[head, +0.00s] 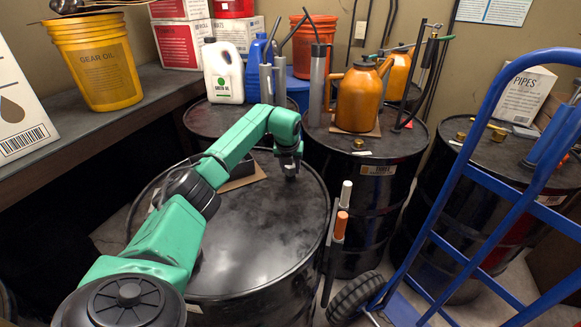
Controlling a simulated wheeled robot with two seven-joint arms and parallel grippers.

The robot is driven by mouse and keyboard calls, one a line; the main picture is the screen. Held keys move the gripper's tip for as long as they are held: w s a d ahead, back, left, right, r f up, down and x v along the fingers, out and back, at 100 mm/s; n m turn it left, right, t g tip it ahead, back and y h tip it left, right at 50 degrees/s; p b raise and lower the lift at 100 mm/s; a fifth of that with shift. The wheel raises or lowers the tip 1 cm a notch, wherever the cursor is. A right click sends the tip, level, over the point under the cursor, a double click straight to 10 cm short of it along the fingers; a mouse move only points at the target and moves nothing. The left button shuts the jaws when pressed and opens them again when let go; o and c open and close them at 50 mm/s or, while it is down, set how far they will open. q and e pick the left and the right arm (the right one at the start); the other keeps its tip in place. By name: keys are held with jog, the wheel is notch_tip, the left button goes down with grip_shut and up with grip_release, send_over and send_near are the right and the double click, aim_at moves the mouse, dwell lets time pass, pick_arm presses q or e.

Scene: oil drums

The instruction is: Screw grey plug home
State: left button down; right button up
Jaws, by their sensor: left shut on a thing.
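The near black drum (262,240) stands in the middle, its dusty lid facing up. My left arm reaches over it from the lower left. My left gripper (290,172) points down at the far right part of the lid, close to the rim. It is shut on a small grey plug (291,178) at the lid's surface. The fingers hide most of the plug and the opening under it, so I cannot tell how deep it sits. My right gripper is not in view.
A flat dark thing on cardboard lies on the lid behind my arm. More drums (365,190) stand behind and to the right, bearing an orange oil can (357,98), a white jug (223,72) and pumps. A blue hand truck (470,170) stands at right. The lid's front is clear.

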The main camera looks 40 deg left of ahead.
pick_arm(q)
jog(key=shift+f, duration=0.15)
dwell(0.3)
jog(key=shift+m+h, duration=0.4)
jog(key=shift+m, duration=0.7)
jog(key=m, duration=0.2)
jog(key=m+h, duration=0.1)
jog(key=m, duration=0.1)
jog(key=shift+d+t+h, duration=0.1)
jog(key=shift+t+h, duration=0.2)
jog(key=m+h+b, duration=0.1)
jog(key=m+h, duration=0.1)
jog(key=m, duration=0.3)
jog(key=shift+f+m+b, duration=0.1)
jog(key=shift+m+b, duration=0.2)
jog(key=shift+b, duration=0.05)
jog(key=shift+d+m, duration=0.1)
jog(key=shift+m, duration=0.3)
jog(key=shift+c, duration=1.8)
grip_release()
jog(key=shift+g, duration=0.4)
